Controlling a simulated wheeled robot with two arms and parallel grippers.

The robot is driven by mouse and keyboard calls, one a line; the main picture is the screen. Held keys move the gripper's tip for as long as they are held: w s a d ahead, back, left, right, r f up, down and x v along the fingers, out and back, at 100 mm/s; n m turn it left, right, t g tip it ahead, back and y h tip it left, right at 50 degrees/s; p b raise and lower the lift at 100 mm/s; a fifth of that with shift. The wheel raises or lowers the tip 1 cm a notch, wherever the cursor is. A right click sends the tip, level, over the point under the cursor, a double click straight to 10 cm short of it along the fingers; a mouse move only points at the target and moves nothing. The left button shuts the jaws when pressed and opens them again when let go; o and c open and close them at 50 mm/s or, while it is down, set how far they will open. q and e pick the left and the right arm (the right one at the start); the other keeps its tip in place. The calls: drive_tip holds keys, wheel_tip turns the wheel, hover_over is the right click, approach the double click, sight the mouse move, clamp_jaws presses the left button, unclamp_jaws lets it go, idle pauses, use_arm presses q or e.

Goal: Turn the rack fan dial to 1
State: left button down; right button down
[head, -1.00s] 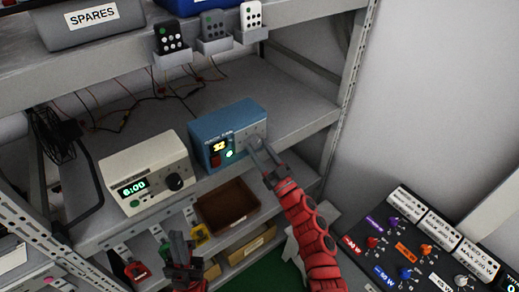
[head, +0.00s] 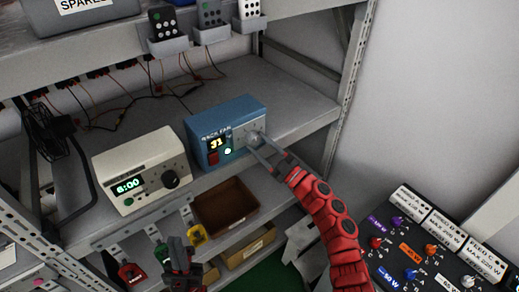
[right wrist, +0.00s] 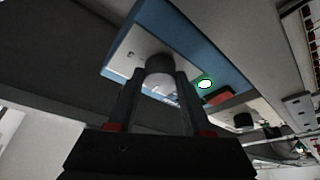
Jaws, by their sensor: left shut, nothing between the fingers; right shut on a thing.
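The rack fan unit (head: 205,127) is a blue box on the shelf, with a lit display that reads 31, a red switch (head: 213,158) and a glowing green light. Its dial (head: 253,138) is a grey knob on the right of the front panel. My right gripper (head: 259,146) is shut on the dial. In the right wrist view the fingers (right wrist: 160,85) sit on both sides of the round knob (right wrist: 160,68). The dial's pointer and most marks are hidden or too small to read. My left gripper (head: 177,245) is shut and empty, low in front of the shelf.
A cream timer box (head: 140,150) reading 6:00 stands left of the blue unit. A brown bin (head: 228,207) sits below. Remotes in holders (head: 212,35) hang above. A black panel with coloured knobs (head: 385,268) is at lower right.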

drive_tip(key=shift+r+n+g+b, duration=0.1)
drive_tip(key=shift+n+g+b, duration=0.7)
drive_tip(key=shift+n, duration=1.1)
drive_tip(key=shift+w+d+g, duration=0.1)
drive_tip(key=shift+g, duration=0.2)
drive_tip(key=shift+c, duration=1.6)
unclamp_jaws()
